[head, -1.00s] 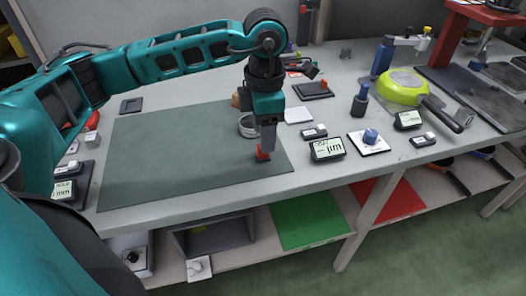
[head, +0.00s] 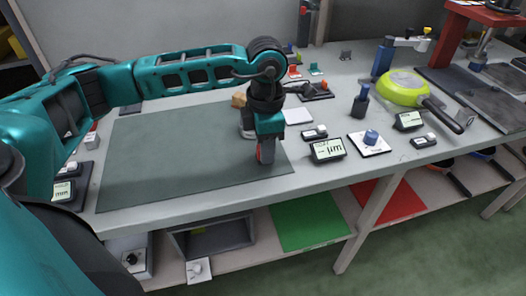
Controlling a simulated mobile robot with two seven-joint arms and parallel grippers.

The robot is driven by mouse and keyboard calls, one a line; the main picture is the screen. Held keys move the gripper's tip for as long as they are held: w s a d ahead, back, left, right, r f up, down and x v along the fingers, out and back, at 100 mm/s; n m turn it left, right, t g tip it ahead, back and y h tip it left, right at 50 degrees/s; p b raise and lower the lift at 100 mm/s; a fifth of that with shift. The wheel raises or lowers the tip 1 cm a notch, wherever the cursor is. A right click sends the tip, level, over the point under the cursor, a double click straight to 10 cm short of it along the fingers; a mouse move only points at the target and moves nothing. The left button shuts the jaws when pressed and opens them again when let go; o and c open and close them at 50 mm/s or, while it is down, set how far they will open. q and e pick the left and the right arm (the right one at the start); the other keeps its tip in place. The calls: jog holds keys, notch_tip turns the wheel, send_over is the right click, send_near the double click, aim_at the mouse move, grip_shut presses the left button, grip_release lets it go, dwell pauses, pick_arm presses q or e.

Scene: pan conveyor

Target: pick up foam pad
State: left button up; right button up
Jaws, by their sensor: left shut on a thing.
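My left gripper (head: 265,158) points down over the right part of the dark green mat (head: 170,160). It is shut on a small red piece (head: 259,153), of which only a sliver shows beside the finger. The fingers hide the rest of it. I cannot tell from its look whether this piece is the foam pad. A flat white pad (head: 297,116) lies on the table right of the gripper, apart from it. My right gripper is not in view.
A tan block (head: 238,100) and a partly hidden metal ring (head: 247,133) stand behind the gripper. A display gauge (head: 327,150) and a white plate with a blue knob (head: 370,139) lie to the right. A green pan (head: 400,87) is farther right. The mat's left is clear.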

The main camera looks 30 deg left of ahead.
pick_arm(q)
grip_shut()
jog(key=shift+r, duration=0.55)
notch_tip(320, 180, up, 19)
jog(key=p, duration=0.3)
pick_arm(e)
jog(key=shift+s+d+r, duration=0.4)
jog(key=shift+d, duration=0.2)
